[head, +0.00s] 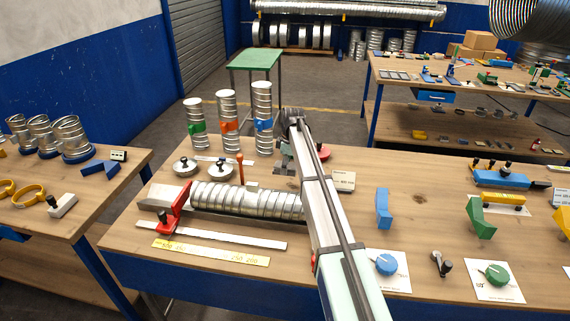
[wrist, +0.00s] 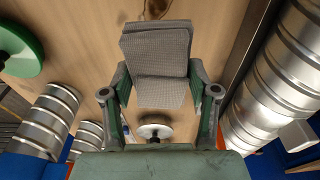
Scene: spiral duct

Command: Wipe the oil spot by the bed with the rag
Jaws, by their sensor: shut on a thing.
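My gripper (wrist: 160,95) is shut on a grey woven rag (wrist: 158,62), which looks like a folded pad between the two fingers. Whether the rag touches the table is unclear.
Upright duct pieces with green (head: 195,128), red and blue bands stand behind the bed. Two round metal caps (head: 220,170) and a red clamp (head: 175,210) are near its left side. A small sign (head: 343,181) stands right of my arm.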

